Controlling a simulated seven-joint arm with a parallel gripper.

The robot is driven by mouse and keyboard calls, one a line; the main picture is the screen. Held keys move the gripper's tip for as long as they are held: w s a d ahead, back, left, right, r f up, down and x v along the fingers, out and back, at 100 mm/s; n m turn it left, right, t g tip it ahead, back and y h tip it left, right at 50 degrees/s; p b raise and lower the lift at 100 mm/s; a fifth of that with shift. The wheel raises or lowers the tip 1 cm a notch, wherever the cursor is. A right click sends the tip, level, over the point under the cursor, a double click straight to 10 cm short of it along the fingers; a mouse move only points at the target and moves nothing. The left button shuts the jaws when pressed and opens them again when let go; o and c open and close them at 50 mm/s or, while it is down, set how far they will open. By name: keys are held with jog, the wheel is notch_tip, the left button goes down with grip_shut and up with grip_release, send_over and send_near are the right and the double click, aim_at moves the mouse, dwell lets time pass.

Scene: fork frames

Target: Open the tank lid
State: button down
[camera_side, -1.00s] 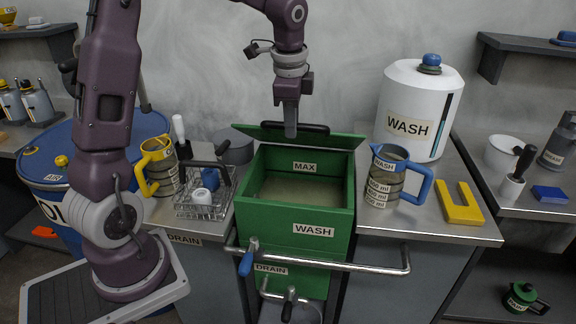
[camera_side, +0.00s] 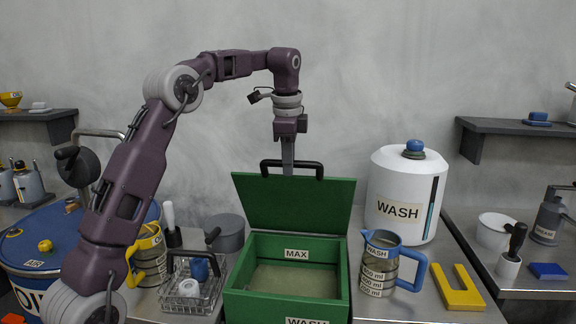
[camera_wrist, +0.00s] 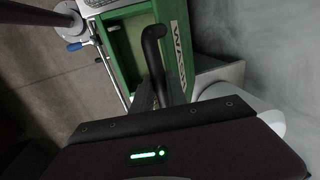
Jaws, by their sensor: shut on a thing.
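The green wash tank (camera_side: 337,306) stands in the middle of the bench, with murky liquid inside below a MAX label. Its green lid (camera_side: 296,207) is raised nearly upright at the back edge. A black bar handle (camera_side: 308,164) runs along the lid's top edge. My gripper (camera_side: 289,168) is shut on that handle from above, at its middle. In the wrist view the black handle (camera_wrist: 152,50) passes between my fingers, with the green tank wall (camera_wrist: 110,55) beyond. The fingertips are partly hidden by the handle.
A wire basket (camera_side: 188,297), a yellow jug (camera_side: 148,262) and a grey cylinder (camera_side: 228,235) stand left.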

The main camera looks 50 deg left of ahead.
jog(key=shift+f, duration=0.1)
jog(key=c, duration=1.3)
grip_release()
jog(key=shift+w, duration=0.1)
jog(key=shift+s+d+r, duration=0.15)
jog(key=shift+d+r, duration=0.05)
jog(key=shift+r, duration=0.95)
jog(key=shift+s+d+r, duration=0.15)
jog(key=shift+s+r, duration=0.05)
jog(key=shift+r, duration=1)
jog(key=shift+s+d+r, duration=0.15)
jog(key=shift+d+r, duration=0.05)
jog(key=shift+r, duration=0.95)
